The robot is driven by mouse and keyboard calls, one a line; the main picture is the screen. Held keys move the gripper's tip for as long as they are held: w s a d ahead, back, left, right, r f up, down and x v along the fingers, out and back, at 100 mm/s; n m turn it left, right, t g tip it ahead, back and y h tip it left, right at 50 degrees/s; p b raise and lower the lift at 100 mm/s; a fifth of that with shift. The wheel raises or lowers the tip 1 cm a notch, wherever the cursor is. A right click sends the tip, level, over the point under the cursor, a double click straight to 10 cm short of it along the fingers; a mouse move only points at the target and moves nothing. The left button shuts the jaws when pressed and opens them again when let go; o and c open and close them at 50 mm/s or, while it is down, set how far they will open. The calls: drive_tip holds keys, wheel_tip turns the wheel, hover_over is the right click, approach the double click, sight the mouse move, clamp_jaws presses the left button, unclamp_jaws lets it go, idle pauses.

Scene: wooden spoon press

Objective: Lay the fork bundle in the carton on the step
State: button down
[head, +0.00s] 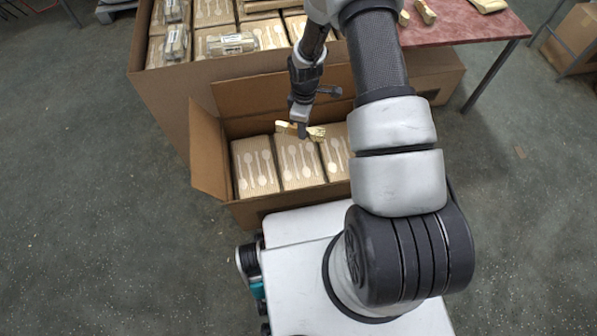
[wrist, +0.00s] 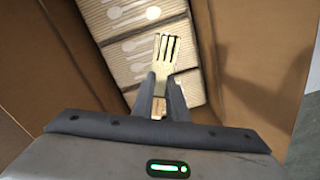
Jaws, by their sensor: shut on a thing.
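My gripper (wrist: 163,98) is shut on the fork bundle (wrist: 164,57), a pale wooden bundle with its tines pointing away from the jaws in the wrist view. In the head view the fork bundle (head: 316,133) lies crosswise in my gripper (head: 302,132), over the open carton (head: 207,150). The carton holds boxes printed with spoon shapes (head: 298,163). The bundle appears just above or at these boxes; I cannot tell whether it touches them. My arm hides the carton's right part.
A larger carton (head: 155,100) with printed boxes and clear-wrapped packs stands behind. A red table (head: 465,25) with wooden bundles is at the upper right. Another carton (head: 575,40) is at the far right.

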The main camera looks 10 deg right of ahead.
drive_tip(key=w+f+n+b, duration=0.3)
drive_tip(key=f+n+b, duration=0.2)
drive_tip(key=f, duration=0.7)
drive_tip(key=b, duration=0.2)
hover_over(302, 160)
wheel_tip(302, 160, down, 5)
drive_tip(key=shift+a+f, duration=0.1)
drive_tip(key=shift+f+b, duration=0.5)
drive_tip(key=shift+f, duration=1.65)
drive_tip(key=shift+f, duration=0.1)
drive_tip(key=c, duration=1.7)
unclamp_jaws()
drive_tip(key=shift+c, duration=0.2)
